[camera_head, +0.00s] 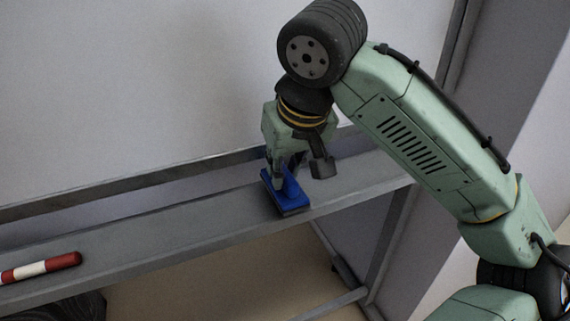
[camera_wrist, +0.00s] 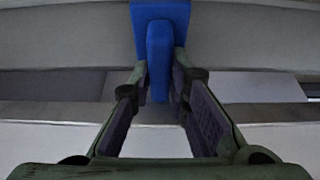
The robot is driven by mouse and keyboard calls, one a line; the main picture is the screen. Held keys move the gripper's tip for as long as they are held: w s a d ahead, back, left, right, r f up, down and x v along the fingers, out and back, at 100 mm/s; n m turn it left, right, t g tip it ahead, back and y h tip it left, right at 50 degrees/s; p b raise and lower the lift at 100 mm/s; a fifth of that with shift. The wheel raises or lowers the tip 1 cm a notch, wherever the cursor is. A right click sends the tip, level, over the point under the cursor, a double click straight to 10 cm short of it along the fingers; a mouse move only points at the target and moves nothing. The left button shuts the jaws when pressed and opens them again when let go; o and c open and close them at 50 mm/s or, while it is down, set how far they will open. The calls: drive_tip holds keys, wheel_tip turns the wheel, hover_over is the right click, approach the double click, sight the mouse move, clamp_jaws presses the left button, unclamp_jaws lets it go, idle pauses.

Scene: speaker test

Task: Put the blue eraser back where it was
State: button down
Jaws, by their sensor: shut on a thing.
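The blue eraser (camera_head: 287,190) has a blue block with a raised grip and a dark underside. It is at the grey ledge (camera_head: 190,226) below the white board, towards its right end. I cannot tell whether its underside touches the ledge. My gripper (camera_head: 280,178) points down from above and is shut on the eraser's raised grip. In the wrist view the eraser (camera_wrist: 160,48) shows at the top middle, with its grip between the two fingertips of my gripper (camera_wrist: 160,80).
A red and white striped marker or stick (camera_head: 42,267) lies on the ledge at the far left. The ledge between it and the eraser is clear. The white board (camera_head: 130,90) rises behind the ledge. A grey frame leg (camera_head: 390,240) stands below the ledge's right end.

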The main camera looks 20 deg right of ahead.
drive_tip(key=shift+f+b, duration=0.3)
drive_tip(key=shift+f, duration=0.25)
drive_tip(key=c, duration=1.5)
unclamp_jaws()
drive_tip(key=shift+c, duration=0.2)
drive_tip(key=shift+r+p, duration=0.35)
drive_tip(key=shift+r, duration=0.25)
drive_tip(key=v, duration=1.2)
drive_tip(key=shift+b, duration=0.45)
